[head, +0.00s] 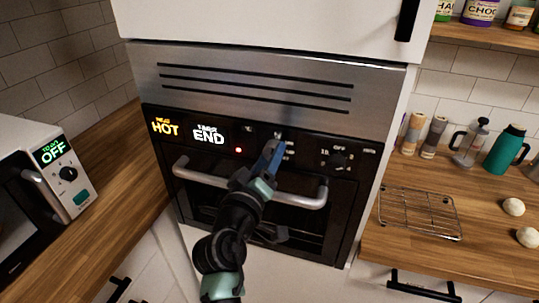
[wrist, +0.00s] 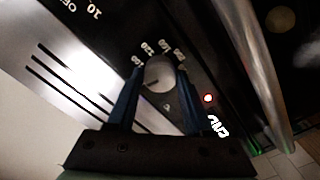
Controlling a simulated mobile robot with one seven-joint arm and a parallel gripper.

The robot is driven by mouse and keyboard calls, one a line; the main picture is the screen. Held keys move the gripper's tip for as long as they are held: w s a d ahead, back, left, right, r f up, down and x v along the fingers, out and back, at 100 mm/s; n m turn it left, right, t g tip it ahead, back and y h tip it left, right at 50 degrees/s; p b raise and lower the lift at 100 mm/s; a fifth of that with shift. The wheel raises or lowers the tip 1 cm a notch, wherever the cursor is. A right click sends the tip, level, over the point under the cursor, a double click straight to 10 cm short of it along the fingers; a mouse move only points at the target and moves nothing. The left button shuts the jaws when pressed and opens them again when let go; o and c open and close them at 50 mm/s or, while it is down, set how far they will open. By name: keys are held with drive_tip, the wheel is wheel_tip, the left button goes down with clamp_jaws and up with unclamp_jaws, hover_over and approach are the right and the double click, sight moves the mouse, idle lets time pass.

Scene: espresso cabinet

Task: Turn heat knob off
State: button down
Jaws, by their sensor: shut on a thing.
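The heat knob (wrist: 159,73) is a round grey knob on the black oven panel, with several small labels around part of its rim. My gripper (wrist: 157,82) is shut on it, with one blue finger on each side. In the head view, my gripper (head: 273,150) reaches up to the panel and hides most of the knob. The oven's left display (head: 165,126) glows yellow and reads HOT. I cannot read for certain which label the knob points to.
A second knob (head: 337,160), marked OFF and 10, sits to the right on the panel. The silver oven handle (head: 300,199) runs below my gripper. A white END display (head: 209,134) and a red light (head: 238,150) are to the left. A wire rack (head: 420,210) lies on the right counter.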

drive_tip(key=shift+n, duration=1.1)
drive_tip(key=shift+f, duration=0.1)
drive_tip(key=shift+c, duration=1.4)
unclamp_jaws()
drive_tip(key=b+v, duration=0.2)
drive_tip(key=v, duration=1.1)
